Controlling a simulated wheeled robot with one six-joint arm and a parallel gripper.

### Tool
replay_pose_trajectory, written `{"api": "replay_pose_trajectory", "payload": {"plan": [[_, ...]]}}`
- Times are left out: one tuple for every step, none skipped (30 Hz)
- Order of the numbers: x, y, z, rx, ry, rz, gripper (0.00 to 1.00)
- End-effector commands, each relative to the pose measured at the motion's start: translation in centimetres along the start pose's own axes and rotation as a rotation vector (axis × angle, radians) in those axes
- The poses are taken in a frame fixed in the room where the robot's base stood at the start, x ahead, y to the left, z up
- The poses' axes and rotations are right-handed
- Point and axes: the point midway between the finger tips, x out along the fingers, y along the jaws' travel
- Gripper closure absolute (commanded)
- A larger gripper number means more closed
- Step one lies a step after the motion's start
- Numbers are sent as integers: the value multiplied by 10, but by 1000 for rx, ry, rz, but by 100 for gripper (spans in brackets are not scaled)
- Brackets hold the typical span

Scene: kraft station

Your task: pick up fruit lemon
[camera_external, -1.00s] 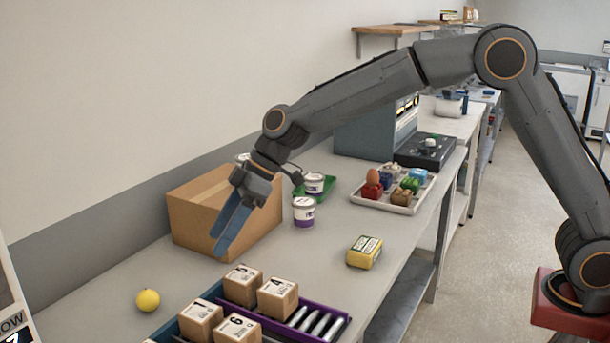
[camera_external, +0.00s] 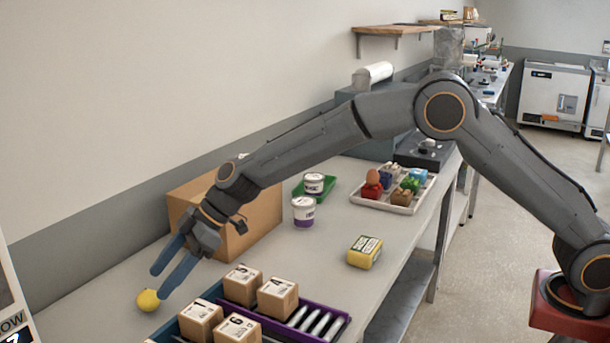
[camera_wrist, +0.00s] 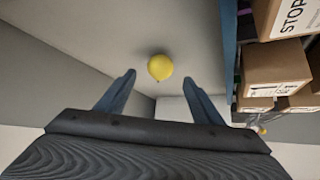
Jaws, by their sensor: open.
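The yellow lemon (camera_external: 148,301) lies on the grey worktop at the lower left of the external view. It also shows in the wrist view (camera_wrist: 160,67), slightly beyond and between the fingertips. My gripper (camera_external: 158,283) is open, with its two blue fingers pointing down and left toward the lemon. In the wrist view the open fingers (camera_wrist: 160,80) frame the lemon from either side. Nothing is between them, and I see no clear contact with the lemon.
A blue tray of small cardboard boxes (camera_external: 243,283) stands right of the lemon; boxes (camera_wrist: 275,70) also show in the wrist view. A large cardboard box (camera_external: 262,218) is behind my gripper. A yellow package (camera_external: 364,252) lies farther right. The worktop around the lemon is clear.

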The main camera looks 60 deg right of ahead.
Motion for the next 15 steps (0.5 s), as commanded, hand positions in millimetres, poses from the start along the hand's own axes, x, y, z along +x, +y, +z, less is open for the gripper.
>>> {"api": "replay_pose_trajectory", "payload": {"plan": [[4,0,0,1,-1,-1,39],[7,-1,1,1,-1,-1,39],[12,0,1,2,-1,-1,39],[16,0,1,2,-1,0,39],[20,0,2,2,-2,-1,39],[24,0,2,2,-1,0,39],[28,0,2,1,-1,0,39],[32,0,3,1,-1,-1,39],[36,0,2,1,0,0,39],[39,0,2,1,0,0,39],[42,0,3,1,-1,-1,39],[44,0,2,1,-1,0,39],[45,0,2,0,0,0,39],[46,0,2,0,0,0,39],[47,0,2,0,0,0,39]]}}
